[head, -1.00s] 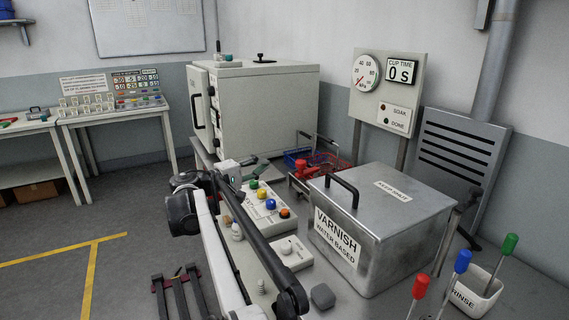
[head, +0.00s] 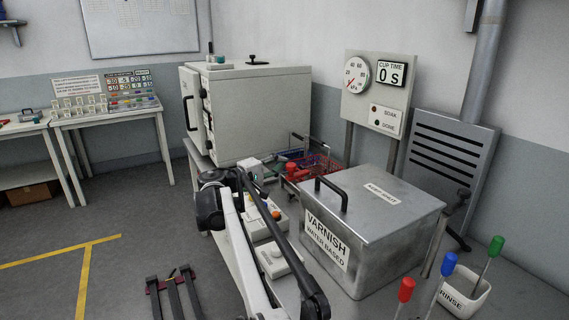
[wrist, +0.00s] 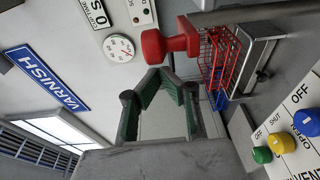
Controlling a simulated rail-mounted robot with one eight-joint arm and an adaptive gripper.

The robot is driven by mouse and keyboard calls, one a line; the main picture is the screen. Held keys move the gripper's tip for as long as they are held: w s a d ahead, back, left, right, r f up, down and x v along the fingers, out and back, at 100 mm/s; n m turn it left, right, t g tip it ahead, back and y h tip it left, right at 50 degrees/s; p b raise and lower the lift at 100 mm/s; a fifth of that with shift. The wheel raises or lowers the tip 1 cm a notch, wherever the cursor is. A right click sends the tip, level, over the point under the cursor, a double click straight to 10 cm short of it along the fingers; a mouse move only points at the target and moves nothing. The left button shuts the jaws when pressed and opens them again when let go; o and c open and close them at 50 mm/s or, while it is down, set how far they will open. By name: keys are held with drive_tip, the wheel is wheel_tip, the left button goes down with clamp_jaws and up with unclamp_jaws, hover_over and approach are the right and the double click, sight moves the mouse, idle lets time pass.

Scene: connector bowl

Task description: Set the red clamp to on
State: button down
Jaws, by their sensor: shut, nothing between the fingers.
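A red T-shaped handle, which looks like the red clamp (wrist: 170,42), is in the wrist view just beyond my fingertips. In the head view the red clamp (head: 292,170) stands behind the varnish tank's left corner, in front of the wire baskets. My gripper (wrist: 160,82) has dark green fingers, shut and empty. A gap shows between its tips and the red handle, though its depth is hard to judge. In the head view my arm partly hides the gripper. No on or off marking is readable on the clamp.
The steel varnish tank (head: 372,238) stands right of my arm. A grey cabinet (head: 255,110) stands behind. The rinse cup (head: 466,294) is at the front right.

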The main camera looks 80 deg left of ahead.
drive_tip(key=shift+d, duration=0.6)
